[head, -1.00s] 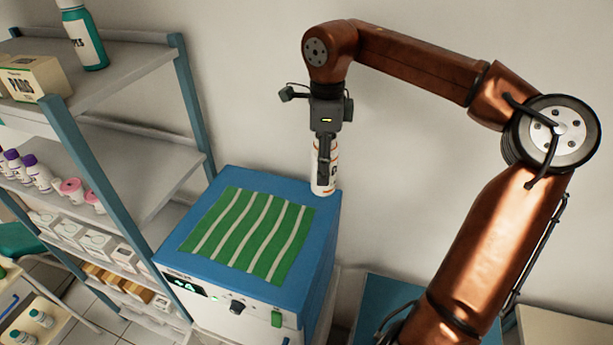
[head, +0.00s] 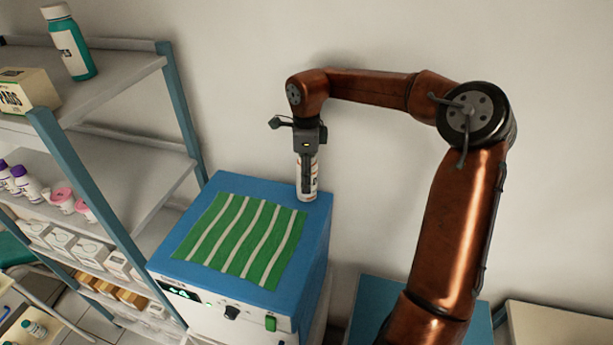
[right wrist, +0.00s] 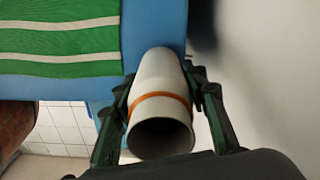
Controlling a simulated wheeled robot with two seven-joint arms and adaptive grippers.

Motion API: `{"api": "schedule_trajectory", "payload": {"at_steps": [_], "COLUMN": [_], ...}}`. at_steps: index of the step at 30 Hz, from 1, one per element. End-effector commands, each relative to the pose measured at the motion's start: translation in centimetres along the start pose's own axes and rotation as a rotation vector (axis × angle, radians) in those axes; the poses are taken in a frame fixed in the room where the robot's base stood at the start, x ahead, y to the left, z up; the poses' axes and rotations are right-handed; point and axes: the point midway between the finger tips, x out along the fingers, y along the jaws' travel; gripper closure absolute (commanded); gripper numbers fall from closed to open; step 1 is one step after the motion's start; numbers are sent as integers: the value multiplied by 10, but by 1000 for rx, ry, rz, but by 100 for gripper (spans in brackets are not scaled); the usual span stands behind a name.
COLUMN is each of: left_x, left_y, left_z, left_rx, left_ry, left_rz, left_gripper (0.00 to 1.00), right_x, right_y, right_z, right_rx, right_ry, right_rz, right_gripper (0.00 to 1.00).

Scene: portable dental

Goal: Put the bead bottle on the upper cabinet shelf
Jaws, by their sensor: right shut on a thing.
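The bead bottle (head: 314,180) is white with orange markings. My right gripper (head: 307,190) points down and is shut on it at the back right corner of the blue-topped unit (head: 318,215). I cannot tell whether its base touches the top. In the right wrist view the bottle (right wrist: 160,85) sits upright between both fingers (right wrist: 165,110); its near end looks dark and an orange band shows. The shelf cabinet stands at left, with an upper shelf (head: 120,80) and a middle shelf (head: 140,180). My left gripper is not in view.
A teal bottle (head: 70,45) and a pads box (head: 25,92) stand on the upper shelf, with bare room to their right. A green striped cloth (head: 240,240) covers most of the blue top. Purple-capped bottles (head: 25,182) and pink-lidded jars (head: 62,200) line the middle shelf's left.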

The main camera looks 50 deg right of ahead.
Motion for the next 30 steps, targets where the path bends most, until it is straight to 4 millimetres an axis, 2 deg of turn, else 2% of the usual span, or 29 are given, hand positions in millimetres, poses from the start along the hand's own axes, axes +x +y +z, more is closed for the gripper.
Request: {"api": "schedule_trajectory", "payload": {"at_steps": [11,12,20,30], "left_x": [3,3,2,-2], "left_y": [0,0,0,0], "left_z": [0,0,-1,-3], "left_rx": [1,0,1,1], "left_ry": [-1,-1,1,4], "left_rz": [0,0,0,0], "left_gripper": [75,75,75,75], "right_x": [5,6,4,0], "right_y": [0,0,0,0], "right_z": [1,0,0,0], "right_rx": [0,0,1,1], "right_ry": [-2,-1,-1,-1], "right_rz": [-1,0,-1,-1], "right_gripper": [94,59,43,43]}}
